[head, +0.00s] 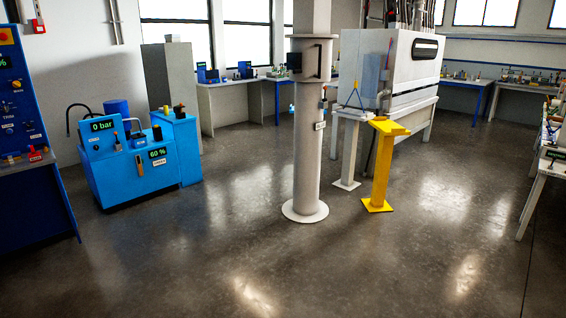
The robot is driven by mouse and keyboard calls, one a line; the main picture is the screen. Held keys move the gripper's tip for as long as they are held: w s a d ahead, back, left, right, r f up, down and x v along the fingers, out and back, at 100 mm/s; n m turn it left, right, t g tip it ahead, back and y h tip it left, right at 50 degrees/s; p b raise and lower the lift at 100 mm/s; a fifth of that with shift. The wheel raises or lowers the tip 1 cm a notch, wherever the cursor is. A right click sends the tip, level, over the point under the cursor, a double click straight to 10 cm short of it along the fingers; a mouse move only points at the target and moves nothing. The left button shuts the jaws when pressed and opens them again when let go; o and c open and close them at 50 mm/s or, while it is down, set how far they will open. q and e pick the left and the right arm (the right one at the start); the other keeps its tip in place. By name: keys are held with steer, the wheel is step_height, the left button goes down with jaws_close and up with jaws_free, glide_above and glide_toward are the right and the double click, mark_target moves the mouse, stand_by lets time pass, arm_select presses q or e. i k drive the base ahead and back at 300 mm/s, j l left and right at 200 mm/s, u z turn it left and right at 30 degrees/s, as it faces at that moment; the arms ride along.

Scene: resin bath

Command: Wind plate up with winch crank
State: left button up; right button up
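Neither of my grippers shows in the head view. I cannot clearly make out a winch crank or a plate at this distance. A pale round column (306,165) stands mid-room on a round foot. It carries a dark box (294,62), a dark bracket or handle (319,61) and a small fitting with a red top (323,100). Behind it to the right is a large white tank (385,65) on legs. In front of the tank stand a white pedestal (347,150) with a small blue triangular piece (354,97) above it, and a yellow pedestal (382,165).
A blue machine (130,165) with displays "0 bar" and "60 %" stands left. A blue control cabinet (22,130) is at the left edge. Benches (235,85) line the back; another bench (545,165) is at the right edge. The grey floor in front is clear.

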mark_target(298, 71)
steer(key=i, duration=3.3)
